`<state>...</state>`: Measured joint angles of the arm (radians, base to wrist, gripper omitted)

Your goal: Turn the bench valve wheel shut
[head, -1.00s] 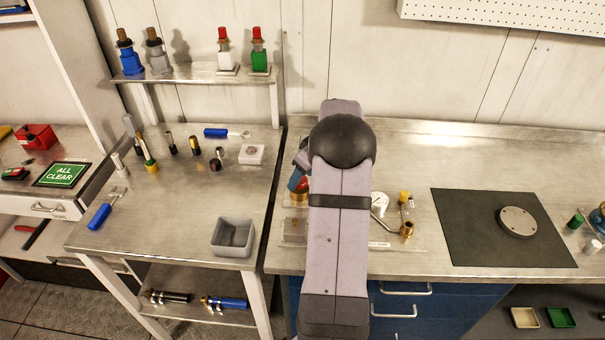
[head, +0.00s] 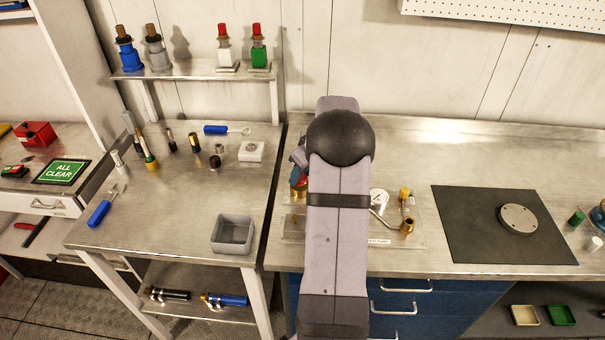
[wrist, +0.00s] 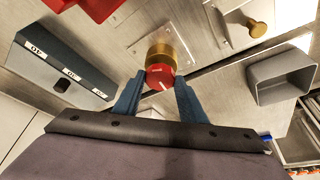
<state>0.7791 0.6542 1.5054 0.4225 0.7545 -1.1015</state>
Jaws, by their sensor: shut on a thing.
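The bench valve wheel (wrist: 160,77) is a small red round knob with a white mark, on a brass body (wrist: 162,55), in the middle of the wrist view. My gripper (wrist: 158,82) has its two blue fingers on either side of the red wheel and is shut on it. In the head view my own arm hides most of the gripper and the valve.
A grey bin (head: 233,234) stands on the left bench. Right of my arm are a dial gauge (head: 379,198) and brass fittings (head: 407,226) on a plate. A dark mat (head: 460,230) with a round metal disc (head: 518,219) lies further right.

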